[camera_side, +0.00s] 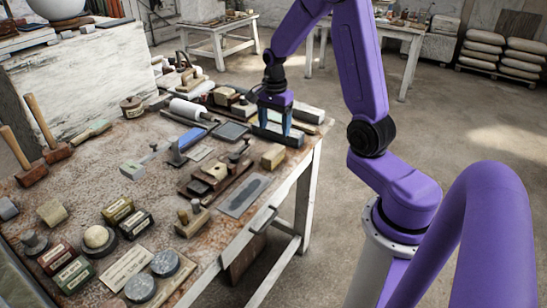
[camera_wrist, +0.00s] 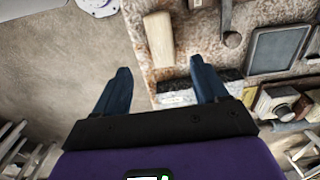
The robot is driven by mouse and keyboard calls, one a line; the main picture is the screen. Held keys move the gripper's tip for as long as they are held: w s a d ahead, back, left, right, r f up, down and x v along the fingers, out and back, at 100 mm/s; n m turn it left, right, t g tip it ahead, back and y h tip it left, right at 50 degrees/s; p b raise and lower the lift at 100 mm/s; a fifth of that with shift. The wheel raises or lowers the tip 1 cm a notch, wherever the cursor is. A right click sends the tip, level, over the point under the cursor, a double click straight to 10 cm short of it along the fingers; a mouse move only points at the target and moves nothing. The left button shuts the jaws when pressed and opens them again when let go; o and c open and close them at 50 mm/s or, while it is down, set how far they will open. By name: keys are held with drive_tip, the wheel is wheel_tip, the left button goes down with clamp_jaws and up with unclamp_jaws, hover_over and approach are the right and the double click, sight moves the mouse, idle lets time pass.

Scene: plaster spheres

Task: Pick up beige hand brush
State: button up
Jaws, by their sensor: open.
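A beige, block-shaped piece (camera_side: 273,157), which looks like the hand brush, lies near the table's right edge. It also shows at the top of the wrist view (camera_wrist: 158,40); I cannot make out bristles. My gripper (camera_side: 276,122) points down over the table's far right part, with its two blue fingers apart and nothing held between them. In the wrist view the beige piece lies beyond the fingertips (camera_wrist: 160,67).
A dark slate (camera_side: 231,131) lies left of the gripper. A pale-topped block (camera_side: 307,113) sits at the far right corner. A grey flat plate (camera_side: 244,197) lies nearer the front edge. Many tools and tins crowd the table (camera_side: 90,182); the floor to the right is open.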

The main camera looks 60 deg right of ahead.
sight(274, 150)
drive_tip(key=shift+w+d+f, duration=0.1)
drive_tip(key=shift+f, duration=5.4)
drive_tip(key=c, duration=1.1)
